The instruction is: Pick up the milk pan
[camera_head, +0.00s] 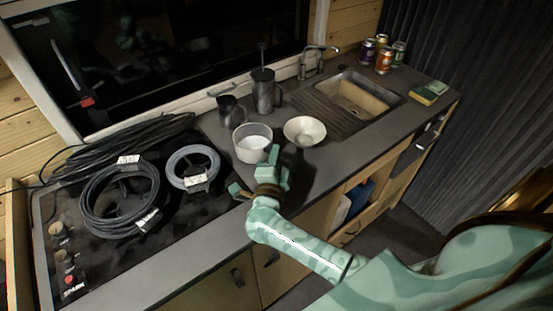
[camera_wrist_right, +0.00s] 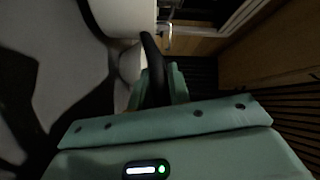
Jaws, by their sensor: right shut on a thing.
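The milk pan (camera_head: 252,150) is a pale round pot with a white inside, at the counter's middle in the head view. In the right wrist view its pale wall (camera_wrist_right: 122,14) is at the top, with a dark curved handle (camera_wrist_right: 154,70) running down between the fingers. My right gripper (camera_head: 274,160) is shut on the handle, on the pan's near side, and hides most of it in the head view. The pan looks upright; I cannot tell whether its base touches the counter. My left gripper is not in view.
A pale bowl (camera_head: 305,129) stands close right of the pan. A dark jug (camera_head: 231,110) and dark pot (camera_head: 265,95) stand behind. The sink (camera_head: 352,98) is farther right, with cans (camera_head: 384,61) beyond. Coiled cables (camera_head: 120,200) cover the stove area left.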

